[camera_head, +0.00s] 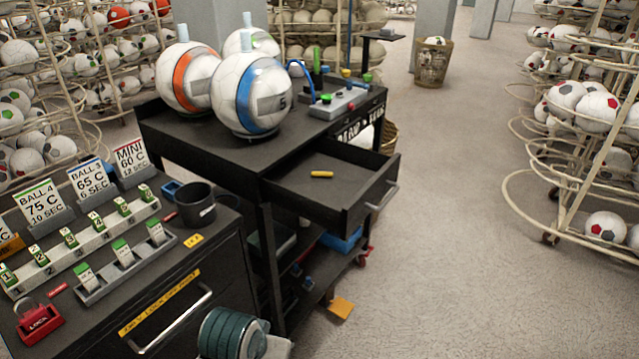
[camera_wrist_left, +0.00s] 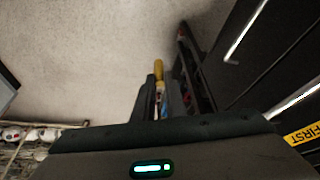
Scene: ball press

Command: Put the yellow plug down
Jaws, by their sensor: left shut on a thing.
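A yellow plug (camera_wrist_left: 158,70) shows in the left wrist view, its yellow end standing out at the tips of my left gripper (camera_wrist_left: 163,98). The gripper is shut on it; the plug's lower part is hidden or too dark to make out. Bare floor shows behind it, with dark cabinet fronts to the right. In the head view the left gripper's fingers are not visible. A small yellow piece (camera_head: 321,174) lies in the open drawer (camera_head: 350,190) of the black cart; I cannot tell what it is. My right gripper is in neither view.
A black cabinet (camera_head: 190,285) with numbered slots, a black cup (camera_head: 195,203) and a red lock (camera_head: 39,322) stands at the left. Large balls (camera_head: 250,92) stand on the cart. An orange-yellow piece (camera_head: 341,307) lies low by the cart. The floor (camera_head: 470,260) to the right is clear.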

